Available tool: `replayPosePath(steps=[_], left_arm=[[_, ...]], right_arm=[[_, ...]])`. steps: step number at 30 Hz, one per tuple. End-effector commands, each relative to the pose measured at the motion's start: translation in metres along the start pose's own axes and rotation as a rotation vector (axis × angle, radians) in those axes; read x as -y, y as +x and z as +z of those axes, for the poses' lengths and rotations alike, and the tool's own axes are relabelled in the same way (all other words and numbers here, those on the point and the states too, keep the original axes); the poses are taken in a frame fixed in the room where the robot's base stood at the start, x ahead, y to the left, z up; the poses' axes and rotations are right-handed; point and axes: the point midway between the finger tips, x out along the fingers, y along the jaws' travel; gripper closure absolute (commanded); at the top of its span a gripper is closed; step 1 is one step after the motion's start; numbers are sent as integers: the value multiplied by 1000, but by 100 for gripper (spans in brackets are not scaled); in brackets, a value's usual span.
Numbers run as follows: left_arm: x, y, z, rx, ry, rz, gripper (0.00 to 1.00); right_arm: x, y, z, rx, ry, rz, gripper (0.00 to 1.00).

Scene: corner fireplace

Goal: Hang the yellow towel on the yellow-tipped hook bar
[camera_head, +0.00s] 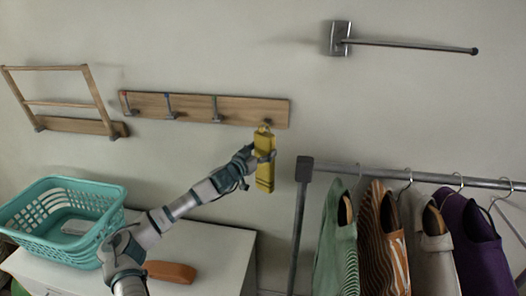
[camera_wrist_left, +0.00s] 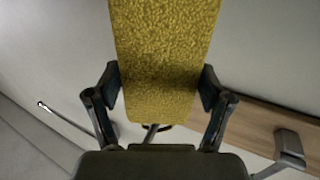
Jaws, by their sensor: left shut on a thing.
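The yellow towel (camera_head: 265,174) hangs upright in front of the wall, at the right end of the wooden hook bar (camera_head: 243,109). My left gripper (camera_head: 262,157) is shut on the towel near its upper part. In the left wrist view the towel (camera_wrist_left: 163,55) lies between the two fingers (camera_wrist_left: 160,92), and a small loop (camera_wrist_left: 158,128) shows at its end. The bar shows red, blue and green tipped hooks; the yellow tip cannot be made out near the towel's top. I cannot tell whether the loop is around a hook. My right gripper is out of view.
A teal basket (camera_head: 112,221) and a brown object (camera_head: 171,272) are on the white cabinet (camera_head: 214,244). A clothes rail (camera_head: 375,175) with several garments stands at right. A metal wall bar (camera_head: 410,45) is above it; a wooden rack (camera_head: 65,124) is at left.

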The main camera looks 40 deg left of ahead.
Motion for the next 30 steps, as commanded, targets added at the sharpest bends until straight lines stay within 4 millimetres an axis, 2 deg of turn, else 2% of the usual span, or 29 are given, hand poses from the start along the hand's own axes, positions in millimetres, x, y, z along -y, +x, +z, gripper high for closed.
replayPosePath(steps=[5, 6, 8, 25, 27, 30], left_arm=[[1, 0, 0, 0, -2, -2, 69], [1, 0, 0, 1, -1, -2, 13], [1, 0, 0, 1, -1, -2, 0], [-7, 1, -3, -2, 0, 1, 0], [-7, -3, -12, -3, 2, 0, 0], [-14, -19, -13, -3, 4, 1, 0]], right_arm=[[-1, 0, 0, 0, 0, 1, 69], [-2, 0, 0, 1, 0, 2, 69], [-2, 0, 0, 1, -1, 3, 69], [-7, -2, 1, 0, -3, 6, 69], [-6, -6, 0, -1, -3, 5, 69], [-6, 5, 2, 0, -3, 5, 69]])
